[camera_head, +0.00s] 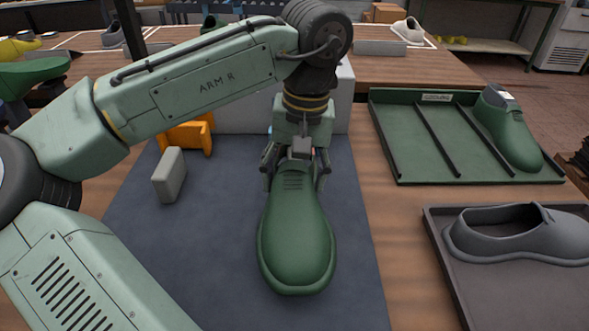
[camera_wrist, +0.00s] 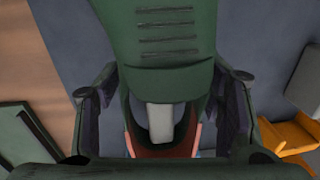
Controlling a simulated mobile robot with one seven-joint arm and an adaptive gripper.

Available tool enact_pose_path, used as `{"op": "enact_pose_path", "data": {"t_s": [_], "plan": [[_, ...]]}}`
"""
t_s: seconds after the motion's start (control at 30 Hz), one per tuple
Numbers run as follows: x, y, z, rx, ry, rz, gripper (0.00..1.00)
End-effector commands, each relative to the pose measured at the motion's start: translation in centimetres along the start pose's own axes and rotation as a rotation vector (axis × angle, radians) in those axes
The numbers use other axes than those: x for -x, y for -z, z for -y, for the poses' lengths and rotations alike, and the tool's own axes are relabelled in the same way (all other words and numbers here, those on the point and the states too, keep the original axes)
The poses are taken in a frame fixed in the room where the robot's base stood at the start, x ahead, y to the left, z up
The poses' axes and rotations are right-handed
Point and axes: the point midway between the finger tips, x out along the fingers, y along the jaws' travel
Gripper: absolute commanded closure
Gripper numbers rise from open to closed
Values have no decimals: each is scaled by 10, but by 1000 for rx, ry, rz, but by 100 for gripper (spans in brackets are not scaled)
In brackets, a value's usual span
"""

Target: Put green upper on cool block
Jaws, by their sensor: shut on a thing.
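A green upper (camera_head: 295,235) is in the middle of the head view, toe toward the front, over the blue-grey mat (camera_head: 215,270). My gripper (camera_head: 295,170) is shut on it near its opening, one finger on each side. In the wrist view my gripper (camera_wrist: 162,112) also flanks the green upper (camera_wrist: 165,52), and a pale grey piece (camera_wrist: 160,122) shows in its opening. I cannot tell whether the upper touches the mat. A large light grey block (camera_head: 235,112) stands behind, partly hidden by my arm; I cannot tell if it is the cool block.
A small grey block (camera_head: 169,175) and an orange stand (camera_head: 188,135) are at left on the mat. At right, a green tray (camera_head: 400,130) with dividers holds another green shoe (camera_head: 510,130). A dark tray (camera_head: 468,298) in front holds a grey shoe (camera_head: 515,236). The mat's front is clear.

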Motion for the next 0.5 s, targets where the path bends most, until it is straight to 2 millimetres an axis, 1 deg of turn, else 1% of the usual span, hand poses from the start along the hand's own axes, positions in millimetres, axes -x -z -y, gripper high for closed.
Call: {"op": "enact_pose_path", "data": {"t_s": [0.03,0.2,0.5], "plan": [[-6,0,-1,-1,-1,1,73],[-17,0,-2,0,-2,1,73],[-31,0,-3,-1,-2,1,73]]}}
